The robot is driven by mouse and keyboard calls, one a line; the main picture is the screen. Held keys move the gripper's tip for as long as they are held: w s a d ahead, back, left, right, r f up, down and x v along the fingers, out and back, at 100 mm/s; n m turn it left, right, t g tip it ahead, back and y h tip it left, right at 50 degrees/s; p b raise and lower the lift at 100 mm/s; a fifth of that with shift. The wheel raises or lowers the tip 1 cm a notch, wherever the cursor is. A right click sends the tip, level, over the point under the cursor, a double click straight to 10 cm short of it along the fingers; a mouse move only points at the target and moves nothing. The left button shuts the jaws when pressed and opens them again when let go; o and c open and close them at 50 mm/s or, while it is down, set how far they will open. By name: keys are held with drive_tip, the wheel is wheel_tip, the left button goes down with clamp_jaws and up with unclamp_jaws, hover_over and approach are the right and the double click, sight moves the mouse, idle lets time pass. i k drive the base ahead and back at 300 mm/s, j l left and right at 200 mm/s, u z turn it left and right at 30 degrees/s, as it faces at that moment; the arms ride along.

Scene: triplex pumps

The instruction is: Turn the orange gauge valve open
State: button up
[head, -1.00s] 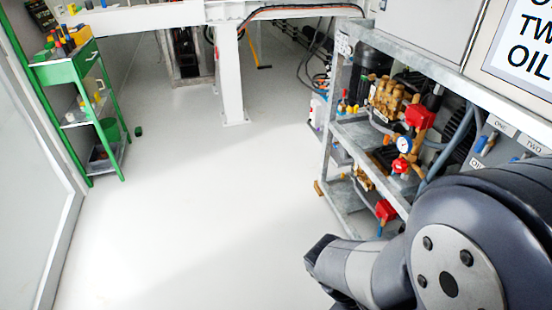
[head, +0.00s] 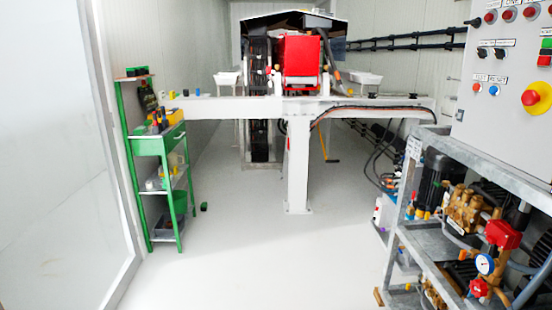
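In the head view, a round blue-rimmed gauge (head: 485,264) with a white face sits on the pump rack at the lower right. A red handle (head: 479,288) is just below it, and a red block (head: 503,234) is just above it. A brass pump head (head: 465,208) is to the upper left of the gauge. I cannot pick out a clearly orange gauge valve; these parts are small and close together. My gripper is not in view.
The grey metal rack (head: 413,237) fills the lower right, under a control cabinet with a red stop button (head: 537,98). A green trolley (head: 158,146) stands at the left. A white beam on a post (head: 298,165) crosses the back. The pale floor (head: 270,260) between is clear.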

sight(463, 254)
drive_tip(key=z, duration=1.35)
